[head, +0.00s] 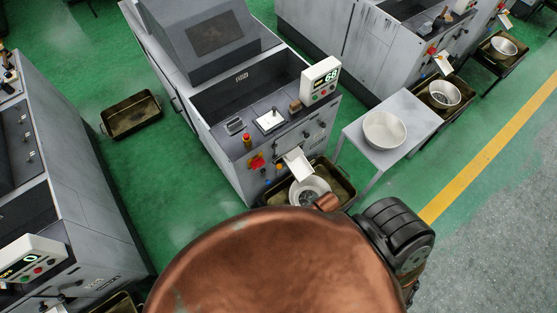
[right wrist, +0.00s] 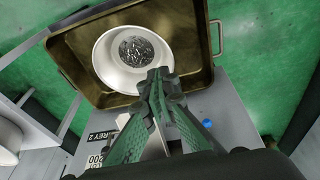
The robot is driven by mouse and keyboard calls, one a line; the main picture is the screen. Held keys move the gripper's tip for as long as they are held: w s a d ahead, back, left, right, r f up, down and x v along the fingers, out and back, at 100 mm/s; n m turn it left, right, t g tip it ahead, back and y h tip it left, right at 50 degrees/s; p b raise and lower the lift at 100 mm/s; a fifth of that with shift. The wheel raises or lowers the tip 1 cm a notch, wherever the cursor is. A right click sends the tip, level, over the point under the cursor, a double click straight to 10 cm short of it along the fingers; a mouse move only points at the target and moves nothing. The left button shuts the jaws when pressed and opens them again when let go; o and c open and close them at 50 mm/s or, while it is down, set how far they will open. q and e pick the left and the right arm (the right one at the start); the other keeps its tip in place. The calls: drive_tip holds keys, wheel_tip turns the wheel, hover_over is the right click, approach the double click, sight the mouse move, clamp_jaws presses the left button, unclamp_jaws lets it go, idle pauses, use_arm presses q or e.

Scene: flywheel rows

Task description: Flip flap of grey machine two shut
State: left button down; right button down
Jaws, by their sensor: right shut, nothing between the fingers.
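The grey machine (head: 235,100) stands in the middle of the head view, with a lit counter box (head: 320,80) on its corner. The right wrist view shows its "GREY 2" label (right wrist: 102,135). The pale flap (head: 298,165) sticks out from its front, sloping down toward a white bowl (head: 310,188). In the right wrist view a pale plate, likely the flap (right wrist: 154,147), is partly hidden behind my fingers. My right gripper (right wrist: 160,76) is shut and empty, its tips by the near rim of the bowl. My left gripper is not in view.
The bowl, holding small metal pieces (right wrist: 145,48), sits in a brown tray (right wrist: 205,70). A small grey table (head: 408,112) with an empty white bowl (head: 384,130) stands to the right. Another tray (head: 131,114) lies on the green floor at left.

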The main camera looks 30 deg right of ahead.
drive_tip(key=w+r+t+p, duration=0.1)
drive_tip(key=w+r+p, duration=0.25)
drive_tip(key=r, duration=1.55)
drive_tip(key=w+f+n+t+y, duration=0.1)
drive_tip(key=w+f+t, duration=0.1)
drive_tip(key=w, duration=0.6)
drive_tip(key=w+a+f+n+t, duration=0.1)
drive_tip(key=w+f+t, duration=0.1)
drive_tip(key=w, duration=0.6)
drive_tip(key=shift+a+f+y+p, duration=0.2)
drive_tip(key=shift+f+y+p, duration=0.2)
drive_tip(key=shift+f, duration=0.25)
drive_tip(key=b+x, duration=0.1)
drive_tip(key=x, duration=0.9)
